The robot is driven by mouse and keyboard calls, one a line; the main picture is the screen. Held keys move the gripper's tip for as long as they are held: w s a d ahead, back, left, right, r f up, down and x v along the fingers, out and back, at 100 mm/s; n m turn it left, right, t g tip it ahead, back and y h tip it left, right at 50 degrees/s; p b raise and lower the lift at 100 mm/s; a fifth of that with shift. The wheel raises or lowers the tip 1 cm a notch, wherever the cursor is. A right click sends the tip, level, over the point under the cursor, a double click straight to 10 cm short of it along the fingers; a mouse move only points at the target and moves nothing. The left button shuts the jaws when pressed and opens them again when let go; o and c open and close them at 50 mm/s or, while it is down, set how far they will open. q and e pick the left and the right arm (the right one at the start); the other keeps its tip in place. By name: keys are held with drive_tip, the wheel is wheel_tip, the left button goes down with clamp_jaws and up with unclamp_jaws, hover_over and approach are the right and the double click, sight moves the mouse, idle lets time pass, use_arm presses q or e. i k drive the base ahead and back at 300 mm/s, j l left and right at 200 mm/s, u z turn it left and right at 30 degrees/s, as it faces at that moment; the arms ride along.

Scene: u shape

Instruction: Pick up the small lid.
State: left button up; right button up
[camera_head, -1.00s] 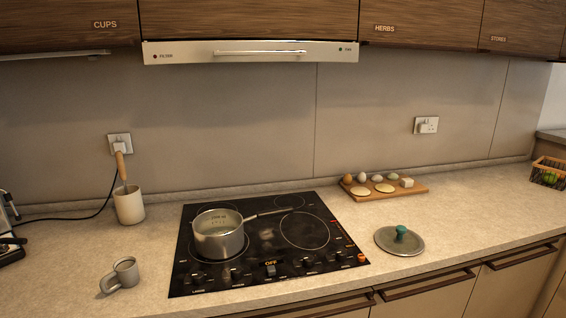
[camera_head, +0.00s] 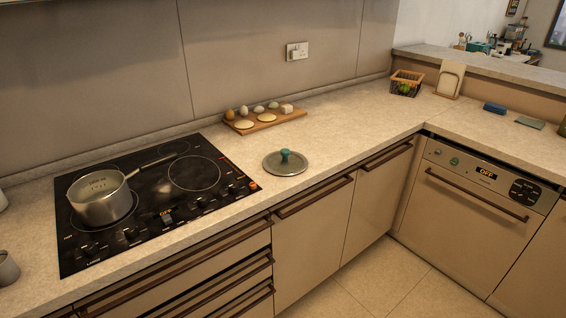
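The small lid (camera_head: 285,163) lies flat on the countertop, to the right of the black cooktop. It is a round grey disc with a teal knob on top, close to the counter's front edge. Nothing covers it. A steel saucepan (camera_head: 104,204) without a lid stands on the left part of the cooktop (camera_head: 190,212), its handle pointing right and back. Neither of my grippers shows in the view.
A wooden board (camera_head: 268,122) with eggs and other food lies behind the lid. A wire basket (camera_head: 405,86) with green fruit stands in the back corner. Cabinets with bar handles and a dishwasher (camera_head: 480,188) line the front. The counter right of the lid is clear, as is the floor (camera_head: 390,285).

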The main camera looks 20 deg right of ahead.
sight(284, 162)
drive_tip(key=i+l+u, duration=0.1)
drive_tip(key=l+u, duration=0.2)
drive_tip(key=l, duration=0.7)
drive_tip(key=l+u, duration=0.35)
drive_tip(key=l, duration=0.65)
